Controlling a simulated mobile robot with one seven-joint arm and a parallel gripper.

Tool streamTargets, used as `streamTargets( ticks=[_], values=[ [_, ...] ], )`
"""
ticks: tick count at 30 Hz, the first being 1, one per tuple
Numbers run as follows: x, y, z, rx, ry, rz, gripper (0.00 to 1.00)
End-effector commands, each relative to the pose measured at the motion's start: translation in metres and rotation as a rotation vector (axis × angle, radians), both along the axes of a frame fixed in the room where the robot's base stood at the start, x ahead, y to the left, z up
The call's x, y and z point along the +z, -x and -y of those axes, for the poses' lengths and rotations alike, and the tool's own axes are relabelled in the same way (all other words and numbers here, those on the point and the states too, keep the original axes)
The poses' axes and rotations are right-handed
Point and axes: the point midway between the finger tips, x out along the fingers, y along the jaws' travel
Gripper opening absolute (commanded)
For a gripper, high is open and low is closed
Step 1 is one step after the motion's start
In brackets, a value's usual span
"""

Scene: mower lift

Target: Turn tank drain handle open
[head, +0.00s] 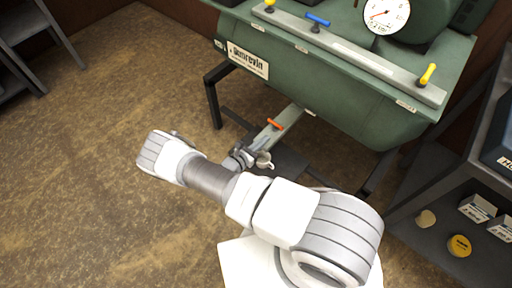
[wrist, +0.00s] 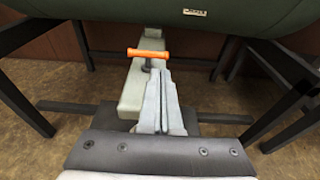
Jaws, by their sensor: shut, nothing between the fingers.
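The orange drain handle (head: 275,124) sits on a pale bar (head: 287,118) below the green tank (head: 350,97). In the wrist view the same orange handle (wrist: 149,53) lies crosswise on a short dark stem above the pale bar (wrist: 135,90). My gripper (wrist: 160,75) is shut and empty. Its fingertips appear just below and slightly right of the handle in the wrist view; whether they touch it I cannot tell. In the head view my gripper (head: 262,143) is partly hidden by my arm, on the near side of the handle.
Blue (head: 318,20) and yellow handles (head: 427,74) stand on the rail (head: 350,52) atop the tank, near a gauge (head: 386,14). Dark tank legs (head: 213,98) flank the space below. A dark shelf (head: 440,225) stands at right.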

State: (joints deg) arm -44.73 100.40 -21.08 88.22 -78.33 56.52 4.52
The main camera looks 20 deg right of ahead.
Motion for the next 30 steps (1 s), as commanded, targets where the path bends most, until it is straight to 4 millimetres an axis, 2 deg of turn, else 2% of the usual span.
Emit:
streamTargets(
  ticks=[1,6,12,30],
  values=[
    [-0.005,-0.006,0.011,-0.003,0.001,0.0,0.0],
    [-0.011,-0.022,0.036,-0.003,0.0,0.0,0.0],
    [-0.013,-0.034,0.052,-0.002,0.0,0.0,0.0],
    [-0.013,-0.036,0.056,-0.006,0.0,0.0,0.0]
  ],
)
